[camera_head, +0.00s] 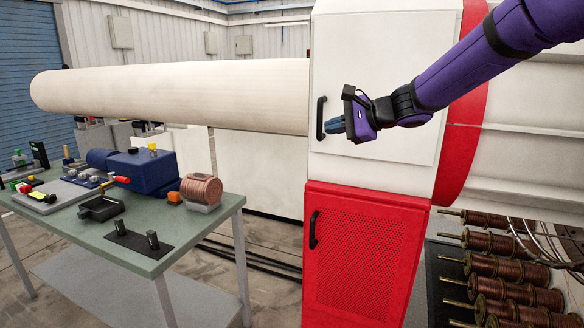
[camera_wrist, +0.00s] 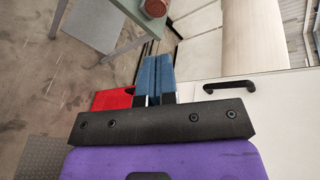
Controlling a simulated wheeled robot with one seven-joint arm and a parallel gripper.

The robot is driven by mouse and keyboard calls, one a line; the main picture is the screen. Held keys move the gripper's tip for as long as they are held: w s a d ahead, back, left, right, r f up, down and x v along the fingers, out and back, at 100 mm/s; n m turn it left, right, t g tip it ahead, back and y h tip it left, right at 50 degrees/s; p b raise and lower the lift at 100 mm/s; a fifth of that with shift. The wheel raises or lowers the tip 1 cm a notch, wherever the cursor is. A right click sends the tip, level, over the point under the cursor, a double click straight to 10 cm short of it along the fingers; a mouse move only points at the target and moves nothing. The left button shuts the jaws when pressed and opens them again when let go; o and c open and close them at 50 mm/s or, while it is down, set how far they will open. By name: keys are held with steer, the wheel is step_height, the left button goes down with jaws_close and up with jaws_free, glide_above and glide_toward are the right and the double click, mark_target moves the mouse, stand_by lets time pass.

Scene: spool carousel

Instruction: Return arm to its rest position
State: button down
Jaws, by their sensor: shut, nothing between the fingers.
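My purple arm reaches in from the upper right in the head view. My gripper (camera_head: 338,125) is in front of the white cabinet door (camera_head: 385,80), just right of its upper black handle (camera_head: 320,118). In the wrist view my gripper's blue fingers (camera_wrist: 154,78) lie side by side, closed and empty. The black handle (camera_wrist: 229,87) shows to their right, apart from them. The white door is shut. Whether the fingers touch the door cannot be told.
Below is a red cabinet door (camera_head: 355,255) with its own black handle (camera_head: 313,230). Several copper spools (camera_head: 500,270) sit in a rack at lower right. Floor shows between bench and cabinet.

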steer(key=s+d+f+n+h, duration=0.1)
steer(key=s+d+n+h, duration=0.3)
steer(key=s, duration=0.9)
steer(key=s+d+f+n+g+h, duration=0.1)
steer(key=s+d+n+h, duration=0.3)
steer(key=s+d, duration=0.5)
steer(key=s+d+f+n+h, duration=0.2)
steer(key=s+d, duration=0.5)
steer(key=s, duration=0.9)
steer(key=shift+s+d+f+n+g+h, duration=0.15)
steer(key=shift+s+n+g+h, duration=0.2)
steer(key=shift+n+h, duration=0.6)
